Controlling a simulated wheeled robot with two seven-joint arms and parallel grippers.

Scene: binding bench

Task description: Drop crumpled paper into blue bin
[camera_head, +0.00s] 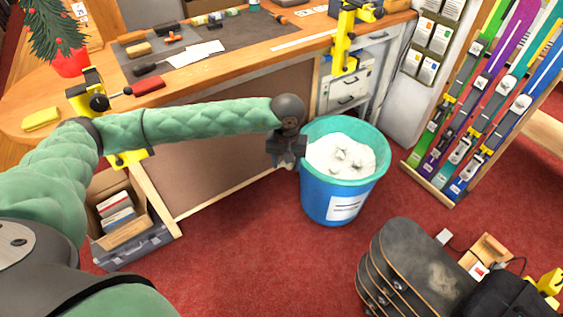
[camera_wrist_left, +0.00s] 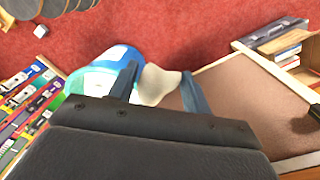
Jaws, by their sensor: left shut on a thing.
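The blue bin (camera_head: 318,202) stands on the red carpet by the bench, with a white label on its side. White crumpled material (camera_head: 340,157) fills its upper part. My left gripper (camera_head: 287,162) is just left of the bin's rim, pointing down, outside the opening. In the left wrist view my left gripper (camera_wrist_left: 157,82) is shut on an off-white crumpled paper (camera_wrist_left: 155,87) between its two fingers. The bin (camera_wrist_left: 120,56) shows beside and beyond the left finger there. In the head view the paper is mostly hidden by the gripper. My right gripper is not in view.
The wooden bench (camera_head: 240,62) with tools and yellow clamps runs behind my left arm. A ski rack (camera_head: 480,110) stands right of the bin. Skateboards (camera_head: 410,270) stand at the lower right. A cardboard box (camera_head: 118,205) is at left. Carpet in front of the bin is clear.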

